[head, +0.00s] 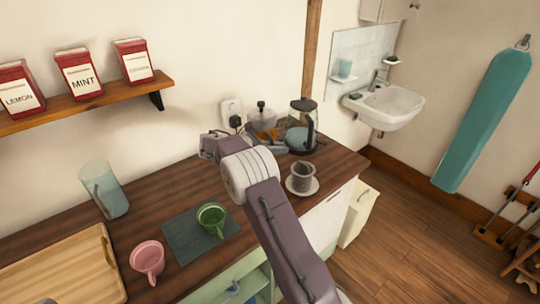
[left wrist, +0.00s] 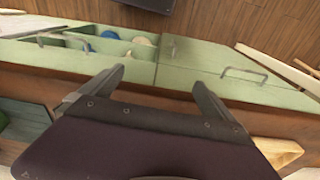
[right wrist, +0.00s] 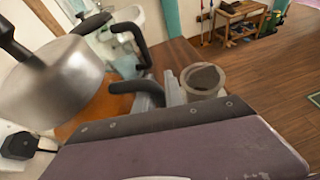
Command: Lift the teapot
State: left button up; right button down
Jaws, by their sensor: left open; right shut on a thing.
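The teapot (head: 263,118) has a silvery upper part, a black knob and an amber lower part. It stands toward the back of the counter, partly hidden by my right arm. In the right wrist view the teapot (right wrist: 60,85) fills the left side. My right gripper (right wrist: 160,92) is shut on its dark handle (right wrist: 125,87). I cannot tell whether its base touches the counter. My left gripper (left wrist: 155,92) is open and empty, with its fingers wide apart near the counter's front edge.
A glass kettle (head: 303,138) with a black handle stands close right of the teapot. A grey-brown cup (head: 302,177) on a saucer is near the right arm. A green mug (head: 211,217), pink mug (head: 147,258), glass jug (head: 104,189) and wooden tray (head: 65,272) occupy the left counter.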

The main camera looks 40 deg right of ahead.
jog(key=shift+s+d+r, duration=0.15)
jog(key=shift+d+r, duration=0.4)
jog(key=shift+d, duration=0.25)
jog(key=shift+s+d+r, duration=0.1)
jog(key=shift+d+r, duration=0.45)
jog(key=shift+d, duration=0.25)
